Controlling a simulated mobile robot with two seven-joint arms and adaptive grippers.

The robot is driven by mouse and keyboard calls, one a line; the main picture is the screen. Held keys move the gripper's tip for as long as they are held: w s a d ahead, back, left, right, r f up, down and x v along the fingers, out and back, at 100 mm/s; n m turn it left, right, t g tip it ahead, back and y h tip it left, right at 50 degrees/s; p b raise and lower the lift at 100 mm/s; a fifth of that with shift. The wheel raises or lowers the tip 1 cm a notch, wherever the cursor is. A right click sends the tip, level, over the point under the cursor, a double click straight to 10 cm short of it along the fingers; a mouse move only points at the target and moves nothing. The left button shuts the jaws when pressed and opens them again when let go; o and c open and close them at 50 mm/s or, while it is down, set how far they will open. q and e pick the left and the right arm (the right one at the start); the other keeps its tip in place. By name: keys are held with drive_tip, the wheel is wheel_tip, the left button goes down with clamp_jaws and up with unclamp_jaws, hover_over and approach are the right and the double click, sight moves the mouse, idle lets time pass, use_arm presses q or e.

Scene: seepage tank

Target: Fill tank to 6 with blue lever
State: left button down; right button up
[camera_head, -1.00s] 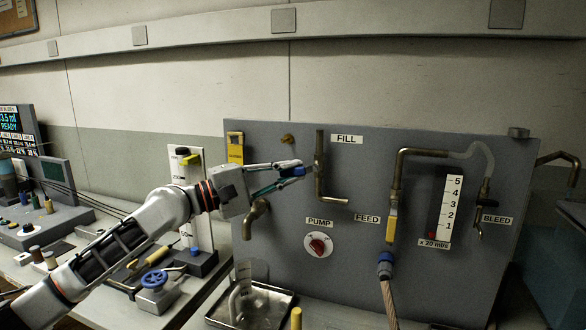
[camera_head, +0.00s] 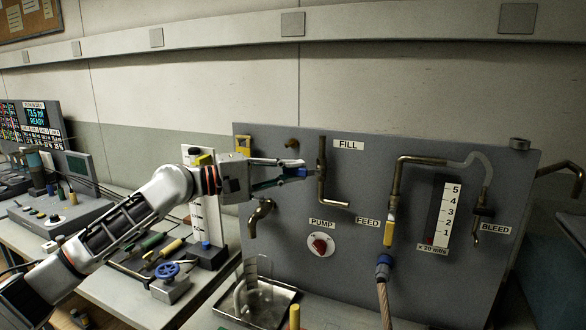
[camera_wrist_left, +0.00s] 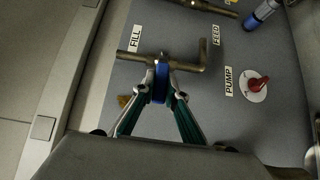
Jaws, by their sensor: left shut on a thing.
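The blue lever (camera_head: 295,172) sits on the FILL valve pipe (camera_head: 321,158) of the grey panel. My left gripper (camera_head: 300,168) is shut on it from the left. In the left wrist view the blue lever (camera_wrist_left: 160,84) stands between the two fingers (camera_wrist_left: 160,95), close against the brass pipe (camera_wrist_left: 180,62). The fingers partly hide the lever. The gauge (camera_head: 441,217) is marked 1 to 5, with red low near its bottom. Part of a dark bluish tank (camera_head: 560,238) shows at the right edge; its level cannot be read. My right gripper is not in view.
The red PUMP knob (camera_head: 320,244) is below the FILL pipe. A yellow FEED lever (camera_head: 389,232) and the BLEED pipe (camera_head: 482,211) are to the right. A brass tap (camera_head: 260,212) hangs above a metal tray (camera_head: 283,300) with a glass jug. A bench with instruments is at left.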

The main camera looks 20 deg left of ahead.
use_arm(q)
drive_tip(key=c, duration=2)
unclamp_jaws()
drive_tip(key=shift+v, duration=6.05)
